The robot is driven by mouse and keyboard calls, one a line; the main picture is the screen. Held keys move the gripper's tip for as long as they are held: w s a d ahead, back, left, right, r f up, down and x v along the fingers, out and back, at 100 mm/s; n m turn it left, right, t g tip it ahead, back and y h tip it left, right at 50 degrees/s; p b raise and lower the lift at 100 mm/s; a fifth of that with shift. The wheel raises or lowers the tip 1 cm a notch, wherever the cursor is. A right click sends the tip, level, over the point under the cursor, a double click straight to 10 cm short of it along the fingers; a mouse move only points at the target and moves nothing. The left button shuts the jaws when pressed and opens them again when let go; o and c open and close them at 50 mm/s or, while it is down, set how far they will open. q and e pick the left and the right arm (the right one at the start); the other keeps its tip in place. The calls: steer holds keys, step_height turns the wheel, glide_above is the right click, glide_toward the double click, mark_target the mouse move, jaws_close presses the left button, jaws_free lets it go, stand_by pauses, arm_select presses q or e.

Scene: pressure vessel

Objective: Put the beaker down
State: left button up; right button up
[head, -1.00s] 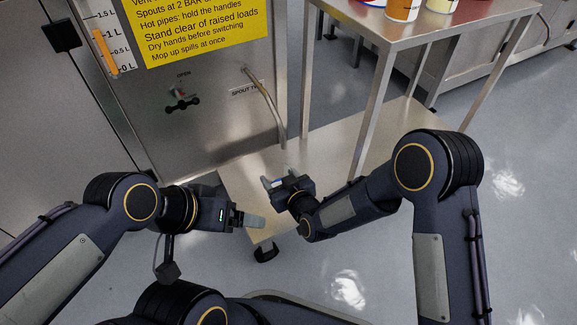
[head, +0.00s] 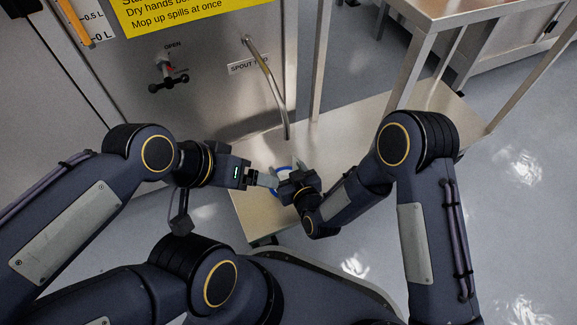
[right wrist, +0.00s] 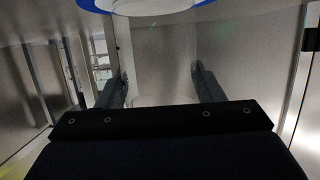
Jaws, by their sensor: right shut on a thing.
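My right gripper (head: 284,172) is low over the metal shelf (head: 345,145), in front of the steel panel. In the right wrist view a clear beaker (right wrist: 155,65) shows faintly between its two fingers, and the gripper is shut on it. In the head view the beaker is hard to make out.
A thin bent spout pipe (head: 270,85) hangs from the panel just behind the grippers. A valve handle (head: 168,78) is on the panel to the left. Metal table legs (head: 320,60) rise at the right. The shelf's right part is clear.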

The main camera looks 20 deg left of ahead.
steer(key=shift+r, duration=0.15)
steer(key=shift+f, duration=0.2)
steer(key=o, duration=1.1)
steer(key=shift+r, duration=0.2)
steer(key=shift+s+d+r, duration=0.1)
steer(key=shift+s+d, duration=0.1)
steer(key=v, duration=1.1)
steer(key=shift+s+d, duration=0.15)
